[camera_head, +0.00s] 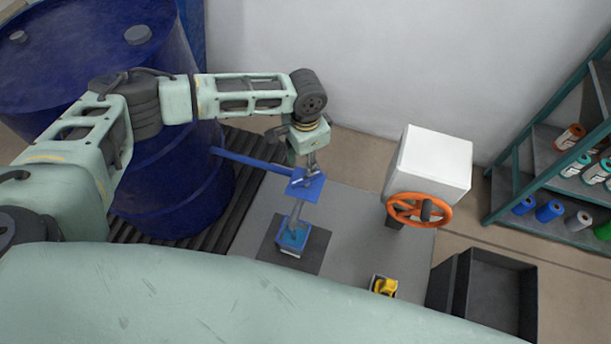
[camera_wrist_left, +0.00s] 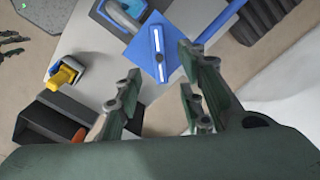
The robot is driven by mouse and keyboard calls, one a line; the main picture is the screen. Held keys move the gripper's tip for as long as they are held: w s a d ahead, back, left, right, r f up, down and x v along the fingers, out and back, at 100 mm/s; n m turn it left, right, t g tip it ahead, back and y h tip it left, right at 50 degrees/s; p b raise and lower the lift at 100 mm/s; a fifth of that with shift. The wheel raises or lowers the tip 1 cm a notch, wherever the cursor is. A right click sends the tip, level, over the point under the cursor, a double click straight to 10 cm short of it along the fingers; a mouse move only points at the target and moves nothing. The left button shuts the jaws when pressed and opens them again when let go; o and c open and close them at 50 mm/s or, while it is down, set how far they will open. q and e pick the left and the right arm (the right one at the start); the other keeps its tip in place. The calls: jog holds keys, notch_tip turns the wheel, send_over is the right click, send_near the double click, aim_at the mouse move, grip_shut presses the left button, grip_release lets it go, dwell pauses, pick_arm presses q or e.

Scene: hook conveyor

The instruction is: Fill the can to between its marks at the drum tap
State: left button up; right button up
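The blue drum (camera_head: 165,150) stands at the left. A blue arm (camera_head: 245,160) runs from it to a square blue plate (camera_head: 316,190) with a pale bar across it. The plate also shows in the left wrist view (camera_wrist_left: 145,54). Below it, the blue-rimmed can (camera_head: 292,240) stands upright on a dark mat (camera_head: 318,240); a thin pale column shows between plate and can. The can's marks and level are too small to read. My left gripper (camera_head: 310,165) is just above the plate, its fingers (camera_wrist_left: 158,95) apart and empty. My right gripper is not in view.
A white box (camera_head: 435,155) with an orange handwheel (camera_head: 419,210) stands right of the can. A small yellow item (camera_head: 385,286) sits at the table's front.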

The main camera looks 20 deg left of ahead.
aim_at(306, 177)
pick_arm(q)
notch_tip(306, 177, down, 7)
jog(key=shift+f+p, duration=0.1)
jog(key=shift+p, duration=0.35)
grip_shut()
